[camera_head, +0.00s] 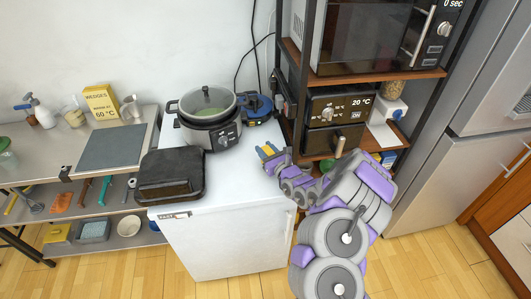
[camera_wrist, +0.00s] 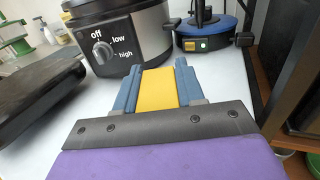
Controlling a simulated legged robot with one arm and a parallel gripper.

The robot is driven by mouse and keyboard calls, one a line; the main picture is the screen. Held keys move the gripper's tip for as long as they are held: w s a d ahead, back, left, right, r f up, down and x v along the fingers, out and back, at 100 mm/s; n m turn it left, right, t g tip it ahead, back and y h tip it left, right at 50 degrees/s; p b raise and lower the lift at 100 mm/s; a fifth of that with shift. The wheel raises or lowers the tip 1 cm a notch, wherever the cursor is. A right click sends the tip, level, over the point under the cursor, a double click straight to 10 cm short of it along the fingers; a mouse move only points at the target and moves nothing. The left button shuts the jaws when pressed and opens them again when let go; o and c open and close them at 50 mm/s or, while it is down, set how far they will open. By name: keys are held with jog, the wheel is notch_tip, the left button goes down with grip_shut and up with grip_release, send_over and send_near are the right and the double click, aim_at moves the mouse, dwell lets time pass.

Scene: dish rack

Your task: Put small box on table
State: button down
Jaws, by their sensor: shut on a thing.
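A small yellow box (camera_wrist: 158,90) sits between the blue fingers of my gripper (camera_wrist: 157,82) in the wrist view. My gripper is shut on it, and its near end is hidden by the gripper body. In the head view my gripper (camera_head: 267,153) is over the right part of the white-topped unit (camera_head: 238,178), with a little yellow showing between the fingers. I cannot tell whether the box touches the white top. A metal table (camera_head: 45,146) with lower shelves stands at the left, away from my gripper.
A slow cooker (camera_head: 208,130), a black flat appliance (camera_head: 170,174) and a blue round device (camera_head: 258,106) stand on the white top. A grey mat (camera_head: 112,146) and a yellow wedges box (camera_head: 101,102) are on the metal table. A dark shelf rack (camera_head: 303,75) borders the right.

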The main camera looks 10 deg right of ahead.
jog(key=shift+r, duration=0.85)
jog(key=shift+s+d+r+p, duration=0.1)
jog(key=shift+s+r+p, duration=0.15)
jog(key=shift+p, duration=0.1)
jog(key=s+r+p, duration=0.1)
jog(key=s+p, duration=0.4)
jog(key=s, duration=1)
jog(key=w+r, duration=0.2)
jog(key=r, duration=1.1)
jog(key=w+r+h, duration=0.1)
jog(key=w+r, duration=0.2)
jog(key=r, duration=1)
jog(key=shift+w+d+r+m, duration=0.2)
jog(key=shift+w+r+m, duration=0.05)
jog(key=shift+m, duration=0.15)
jog(key=shift+f, duration=0.1)
